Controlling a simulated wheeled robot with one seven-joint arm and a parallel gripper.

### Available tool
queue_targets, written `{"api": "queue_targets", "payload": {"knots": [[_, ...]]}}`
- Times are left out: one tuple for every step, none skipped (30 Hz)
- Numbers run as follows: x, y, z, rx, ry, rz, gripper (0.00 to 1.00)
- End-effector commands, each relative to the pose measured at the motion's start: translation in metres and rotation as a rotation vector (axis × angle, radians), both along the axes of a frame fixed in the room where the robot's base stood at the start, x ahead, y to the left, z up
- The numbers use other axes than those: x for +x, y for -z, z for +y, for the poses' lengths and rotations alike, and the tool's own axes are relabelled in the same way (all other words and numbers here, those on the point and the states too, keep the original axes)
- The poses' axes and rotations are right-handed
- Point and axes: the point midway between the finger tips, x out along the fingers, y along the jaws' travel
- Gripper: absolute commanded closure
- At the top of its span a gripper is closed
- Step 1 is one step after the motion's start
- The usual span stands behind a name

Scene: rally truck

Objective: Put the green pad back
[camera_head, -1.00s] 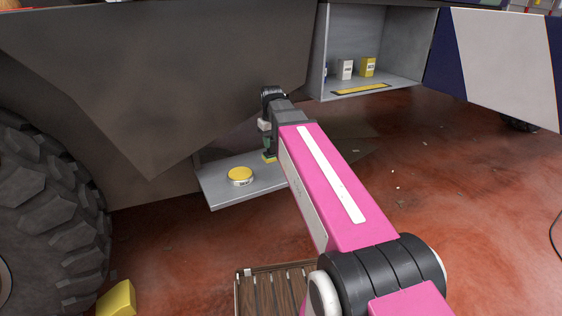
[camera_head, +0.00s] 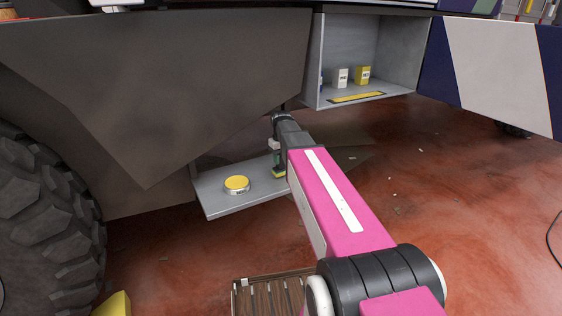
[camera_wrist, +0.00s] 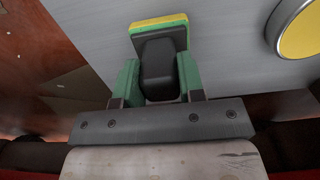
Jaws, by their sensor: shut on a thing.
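My gripper (camera_wrist: 160,82) has green fingers, shut on the dark handle of the green pad (camera_wrist: 158,24). The pad has a green layer and a yellow layer. In the head view, my gripper (camera_head: 277,159) is at the right part of a low grey shelf (camera_head: 215,205), partly hidden by my arm. Only a small edge of the pad (camera_head: 279,174) shows there. The shelf lies below the pad in the wrist view (camera_wrist: 225,40); I cannot tell whether they touch.
A round tin with a yellow top (camera_head: 236,184) stands on the low shelf, left of my gripper. An open compartment (camera_head: 350,50) holds a white box (camera_head: 341,78), a yellow box (camera_head: 362,75) and a yellow strip (camera_head: 356,97). A large tyre (camera_head: 45,215) is at left.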

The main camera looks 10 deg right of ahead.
Motion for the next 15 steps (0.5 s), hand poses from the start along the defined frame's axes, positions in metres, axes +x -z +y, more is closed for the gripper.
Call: {"api": "queue_targets", "payload": {"knots": [[-0.0002, 0.0069, 0.0001, 0.0, 0.0, 0.002, 0.86], [-0.0002, 0.0092, 0.0001, 0.0, 0.0, 0.002, 0.86], [-0.0001, 0.0109, 0.0002, 0.0, 0.0, 0.001, 0.86], [-0.0001, 0.0114, 0.0002, 0.0, 0.0, 0.001, 0.86], [-0.0001, 0.0114, 0.0002, 0.0, 0.0, 0.001, 0.86], [0.0, 0.0111, 0.0002, 0.0, 0.0, 0.0, 0.86], [0.0, 0.011, 0.0002, 0.0, 0.0, 0.0, 0.86], [0.0, 0.0109, 0.0002, 0.0, 0.0, 0.0, 0.86], [0.0, 0.0109, 0.0002, 0.0, 0.0, 0.0, 0.86], [0.0, 0.011, 0.0002, 0.0, 0.0, 0.0, 0.86], [-0.0001, 0.0113, 0.0002, 0.0, 0.0, 0.0, 0.86], [0.0, 0.0121, 0.0002, 0.0, 0.0, 0.0, 0.86], [0.0, 0.0129, 0.0002, 0.0, 0.0, 0.0, 0.86], [0.0, 0.0137, 0.0002, 0.0, 0.0, 0.0, 0.86], [0.0, 0.0139, 0.0002, 0.0, 0.0, 0.0, 0.57]]}}
